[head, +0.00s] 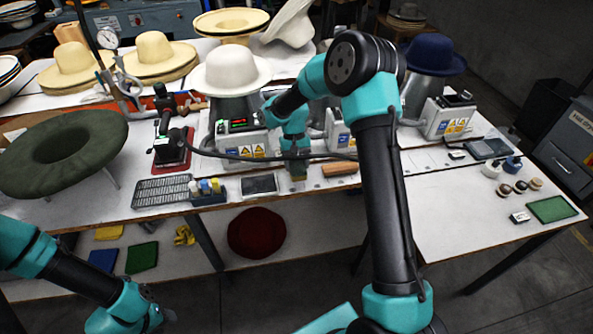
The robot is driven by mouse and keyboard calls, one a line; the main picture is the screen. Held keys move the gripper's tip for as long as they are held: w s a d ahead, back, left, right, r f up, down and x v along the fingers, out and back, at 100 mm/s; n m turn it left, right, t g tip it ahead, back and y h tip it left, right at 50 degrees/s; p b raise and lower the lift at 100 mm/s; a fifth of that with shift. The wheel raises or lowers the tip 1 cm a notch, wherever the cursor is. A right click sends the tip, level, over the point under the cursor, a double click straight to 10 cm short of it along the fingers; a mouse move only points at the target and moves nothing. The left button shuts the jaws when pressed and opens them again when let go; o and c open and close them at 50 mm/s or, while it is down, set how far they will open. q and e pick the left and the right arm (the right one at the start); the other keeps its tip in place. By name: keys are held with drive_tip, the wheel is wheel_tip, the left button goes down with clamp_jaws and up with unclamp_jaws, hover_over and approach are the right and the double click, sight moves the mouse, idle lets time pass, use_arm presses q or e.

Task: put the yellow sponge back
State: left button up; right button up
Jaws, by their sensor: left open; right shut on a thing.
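My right gripper (296,174) points down at the front edge of the worktable, between a dark flat pad and a brown block. It is shut on a small dull-yellow piece, which looks like the yellow sponge (298,178); the fingers and arm hide most of it. My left gripper (160,318) is at the lower left, in front of the table and low, open and apart from everything. A flat yellow cloth or pad (109,232) lies on the lower shelf.
The dark pad (259,184), brown block (340,169), bottle caddy (208,197) and metal rack (161,191) line the front edge. Hat presses (240,142) stand behind. A green pad (552,209) lies on the right table. A red hat (257,233) sits on the lower shelf.

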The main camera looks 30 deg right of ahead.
sight(297, 170)
drive_tip(key=shift+f, duration=1.7)
drive_tip(key=shift+f, duration=0.1)
drive_tip(key=o, duration=0.8)
drive_tip(key=v, duration=1.2)
